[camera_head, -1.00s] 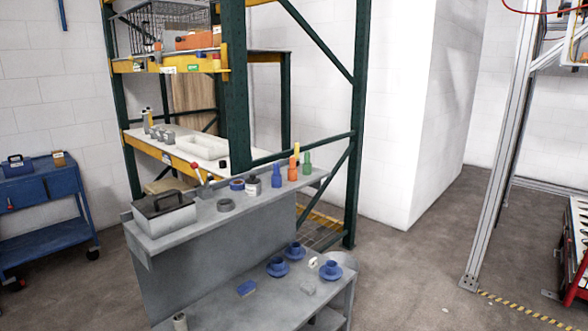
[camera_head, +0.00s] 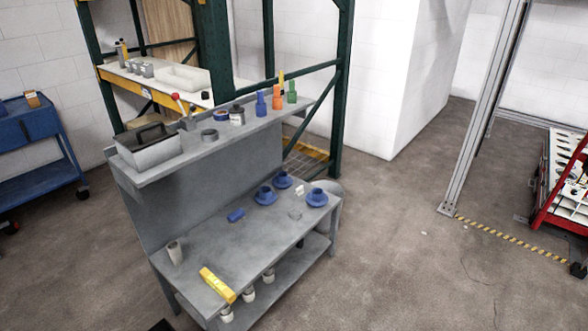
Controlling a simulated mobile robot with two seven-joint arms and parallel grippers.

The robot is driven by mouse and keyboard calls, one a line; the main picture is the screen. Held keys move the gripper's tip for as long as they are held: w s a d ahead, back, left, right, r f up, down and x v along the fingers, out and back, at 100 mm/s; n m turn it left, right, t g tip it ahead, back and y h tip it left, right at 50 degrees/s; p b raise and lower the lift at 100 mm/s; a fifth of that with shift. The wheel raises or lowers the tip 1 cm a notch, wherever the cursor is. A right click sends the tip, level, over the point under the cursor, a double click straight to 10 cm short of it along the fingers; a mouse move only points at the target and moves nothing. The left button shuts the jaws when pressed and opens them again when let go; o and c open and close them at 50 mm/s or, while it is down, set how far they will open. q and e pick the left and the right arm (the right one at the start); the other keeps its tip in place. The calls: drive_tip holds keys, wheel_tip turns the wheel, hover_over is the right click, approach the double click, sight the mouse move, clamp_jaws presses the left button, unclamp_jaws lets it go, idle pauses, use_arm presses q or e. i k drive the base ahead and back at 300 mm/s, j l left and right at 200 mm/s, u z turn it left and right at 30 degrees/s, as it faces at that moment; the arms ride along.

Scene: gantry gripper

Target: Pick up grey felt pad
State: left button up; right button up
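A small grey object (camera_head: 295,214) lies on the lower top of the grey workbench (camera_head: 225,240), in front of the blue cups. It may be the grey felt pad, but it is too small and too close in colour to the bench to be sure. Neither of my grippers shows in the head view.
A red cart (camera_head: 560,190) is at right; floor between is clear.

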sight(295, 214)
drive_tip(key=z, duration=1.55)
drive_tip(key=u, duration=1.85)
drive_tip(key=i+l+u, duration=0.25)
drive_tip(key=l+u, duration=0.3)
drive_tip(key=i+l+u, duration=0.1)
drive_tip(key=l+u, duration=0.15)
drive_tip(key=i+l+u, duration=0.1)
drive_tip(key=l, duration=0.45)
drive_tip(key=l+u, duration=0.1)
drive_tip(key=l, duration=0.5)
drive_tip(key=i, duration=0.05)
